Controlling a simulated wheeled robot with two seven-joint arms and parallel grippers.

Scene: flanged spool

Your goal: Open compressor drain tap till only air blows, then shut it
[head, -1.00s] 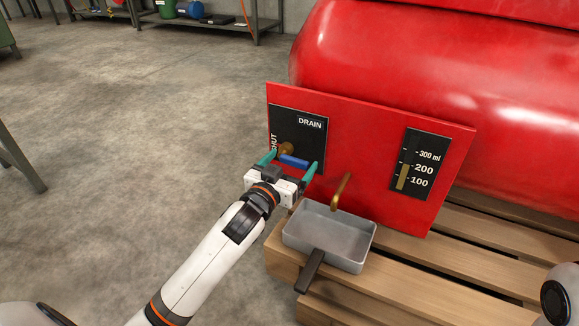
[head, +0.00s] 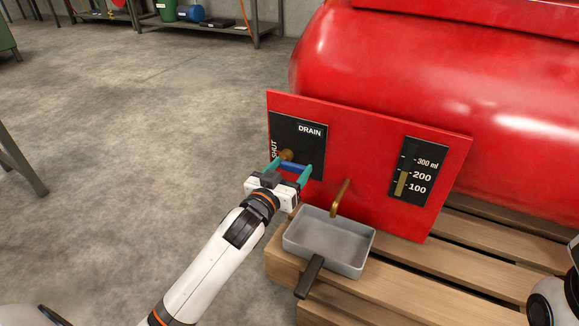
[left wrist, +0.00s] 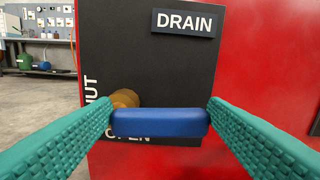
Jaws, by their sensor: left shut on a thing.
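The drain tap has a blue lever (head: 293,168) on a brass body (head: 286,155), set on a black plate marked DRAIN on the red panel (head: 367,150). The lever lies nearly level, and it also shows in the left wrist view (left wrist: 160,122), above a partly hidden OPEN label. My left gripper (head: 290,170) is shut on the blue lever, one green finger at each end. A brass spout (head: 341,197) points down over a grey metal pan (head: 330,240); no liquid shows. My right gripper is out of view.
The pan, with a dark handle (head: 310,276), sits on a wooden pallet (head: 460,262). A large red tank (head: 430,75) stands behind the panel. Shelving (head: 255,22) is at the far wall.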

